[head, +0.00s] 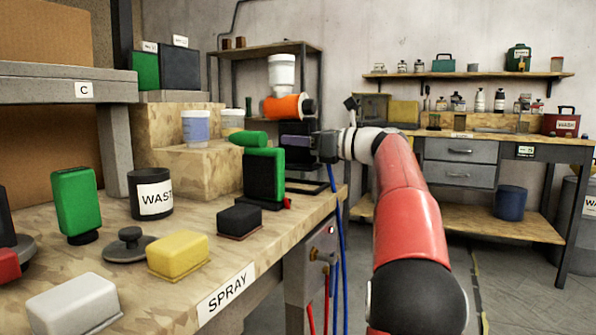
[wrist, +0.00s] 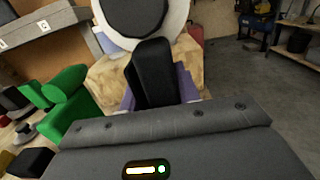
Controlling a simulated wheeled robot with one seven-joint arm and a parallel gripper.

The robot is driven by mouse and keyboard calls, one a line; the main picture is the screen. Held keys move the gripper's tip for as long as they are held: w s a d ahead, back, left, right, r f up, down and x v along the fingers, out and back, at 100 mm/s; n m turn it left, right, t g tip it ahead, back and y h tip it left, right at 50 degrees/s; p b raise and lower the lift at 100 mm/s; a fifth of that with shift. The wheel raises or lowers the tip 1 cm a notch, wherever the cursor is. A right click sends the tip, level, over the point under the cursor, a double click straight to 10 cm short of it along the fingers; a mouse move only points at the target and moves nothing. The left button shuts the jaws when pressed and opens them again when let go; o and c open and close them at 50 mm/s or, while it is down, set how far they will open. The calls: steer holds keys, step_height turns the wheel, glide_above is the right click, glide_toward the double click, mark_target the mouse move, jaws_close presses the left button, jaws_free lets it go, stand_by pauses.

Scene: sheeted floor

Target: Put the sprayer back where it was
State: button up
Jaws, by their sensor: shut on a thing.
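The sprayer (head: 287,106) has an orange body, a white cup on top, a dark nozzle end and a dark lower part. My gripper (head: 297,141) is shut on its dark lower part, and the sprayer is upright over the bench's far right end. In the wrist view the black handle of the sprayer (wrist: 153,75) sits between the purple fingers of my gripper (wrist: 160,88), with a dark round part in a white ring beyond. Its lower end is partly hidden behind a green device, so I cannot tell whether it touches anything.
The green device (head: 264,173) stands on the workbench (head: 196,268), close to my gripper.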

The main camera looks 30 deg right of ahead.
mark_target(299, 163)
steer(key=shift+f+b, duration=1.05)
steer(key=shift+f, duration=1)
steer(key=shift+f, duration=0.1)
steer(key=o, duration=0.7)
steer(key=shift+f, duration=0.1)
steer(key=shift+c, duration=0.2)
steer(key=p+v, duration=0.1)
steer(key=v, duration=1.1)
steer(key=shift+s, duration=0.1)
